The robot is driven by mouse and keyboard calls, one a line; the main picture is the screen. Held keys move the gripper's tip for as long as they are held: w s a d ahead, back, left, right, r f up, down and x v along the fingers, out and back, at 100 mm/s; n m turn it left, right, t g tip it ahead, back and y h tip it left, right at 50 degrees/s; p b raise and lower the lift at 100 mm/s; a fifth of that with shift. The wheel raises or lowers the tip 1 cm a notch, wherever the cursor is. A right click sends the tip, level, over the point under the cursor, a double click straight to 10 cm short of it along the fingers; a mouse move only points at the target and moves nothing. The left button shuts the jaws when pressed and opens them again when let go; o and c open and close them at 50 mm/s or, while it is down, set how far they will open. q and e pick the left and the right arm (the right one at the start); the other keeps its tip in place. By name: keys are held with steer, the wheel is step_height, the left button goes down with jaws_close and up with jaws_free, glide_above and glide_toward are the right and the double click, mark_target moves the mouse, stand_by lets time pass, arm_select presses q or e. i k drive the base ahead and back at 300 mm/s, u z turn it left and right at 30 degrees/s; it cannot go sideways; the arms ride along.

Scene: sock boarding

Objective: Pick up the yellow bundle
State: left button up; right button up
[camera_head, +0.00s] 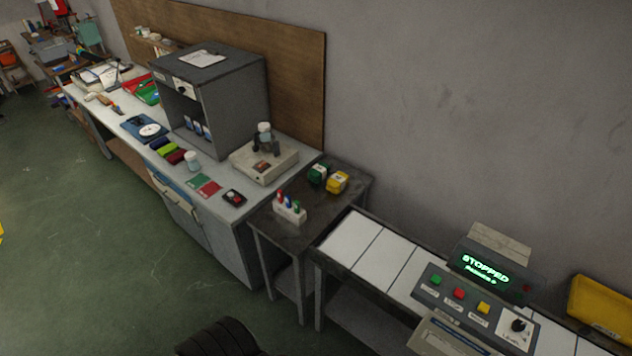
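The yellow bundle (337,182) lies near the back right corner of the small dark side table (262,222). It has a pale band or label around it. A green bundle (318,173) of similar shape sits just to its left. Neither of my grippers shows clearly in the head view. A dark ribbed shape at the bottom edge may be part of my own body.
A white holder (290,211) with several coloured items stands on the same table. A conveyor (365,248) with a control panel (472,303) adjoins on the right. A workbench (226,208) with a grey cabinet (212,100) is on the left. Green floor is open in front.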

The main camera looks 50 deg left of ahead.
mark_target(338, 180)
steer(key=u, duration=2)
steer(key=i, duration=0.6)
steer(key=u, duration=0.8)
steer(key=i, duration=0.65)
steer(key=z, duration=0.05)
